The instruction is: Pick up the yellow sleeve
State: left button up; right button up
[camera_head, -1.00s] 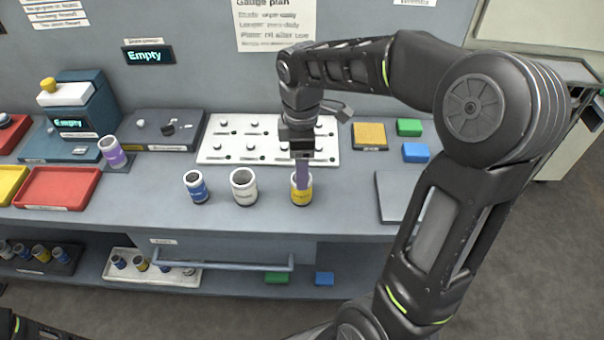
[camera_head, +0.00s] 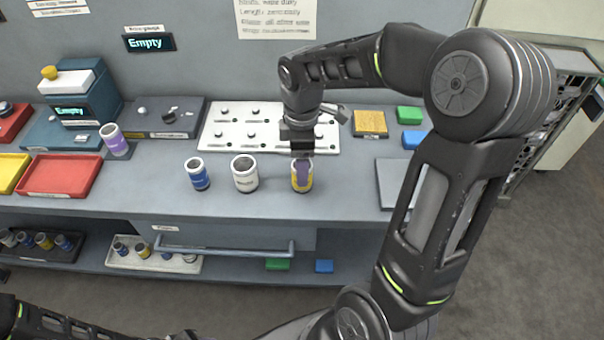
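The yellow sleeve (camera_head: 294,184) stands upright on the bench, to the right of the white sleeve (camera_head: 244,175) and the blue sleeve (camera_head: 198,176). My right gripper (camera_head: 303,172) points straight down at the yellow sleeve. One finger overlaps the sleeve's near side, and the other finger is not clearly visible. I cannot tell whether the fingers touch or grip it. The sleeve appears to rest on the bench. Part of my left arm shows along the bottom left edge, but its gripper is out of view.
A purple sleeve (camera_head: 114,141) stands tilted at the left. A white panel with knobs (camera_head: 214,139) lies behind the sleeves. Green (camera_head: 409,115) and blue (camera_head: 413,138) blocks and a grey plate (camera_head: 391,180) are to the right. A drawer handle (camera_head: 222,249) juts out below.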

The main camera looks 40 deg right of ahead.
notch_tip(320, 180, down, 5)
jog(key=shift+r+p, duration=0.2)
jog(key=shift+p, duration=0.2)
jog(key=shift+c, duration=0.4)
jog(key=c, duration=1.4)
